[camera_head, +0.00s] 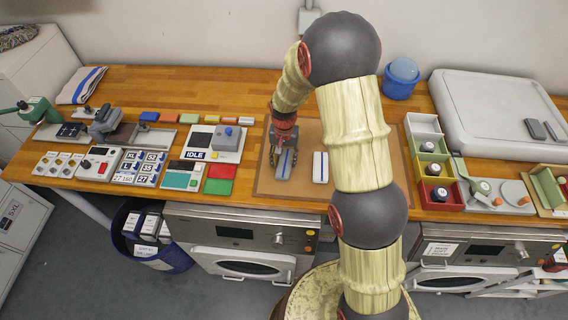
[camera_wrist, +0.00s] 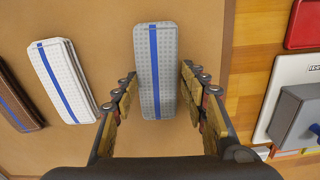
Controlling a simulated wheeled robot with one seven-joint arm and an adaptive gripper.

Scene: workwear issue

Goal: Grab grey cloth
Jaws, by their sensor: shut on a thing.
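A folded grey cloth with a blue stripe (camera_wrist: 155,50) is between the fingers of my gripper (camera_wrist: 158,95) in the wrist view. In the head view the grey cloth (camera_head: 285,164) shows under my gripper (camera_head: 283,152), low over the brown mat. I cannot tell whether it still touches the mat. A white folded cloth with a blue stripe (camera_wrist: 62,80) lies to its left in the wrist view and to its right in the head view (camera_head: 320,167). A brown striped cloth (camera_wrist: 14,95) is partly cut off at the left edge.
The brown mat (camera_head: 265,188) lies on the wooden bench. Left of it stand a grey device marked IDLE (camera_head: 218,142) and red and green panels (camera_head: 220,178). Right of my arm are small coloured bins (camera_head: 425,125) and a large white lid (camera_head: 500,100).

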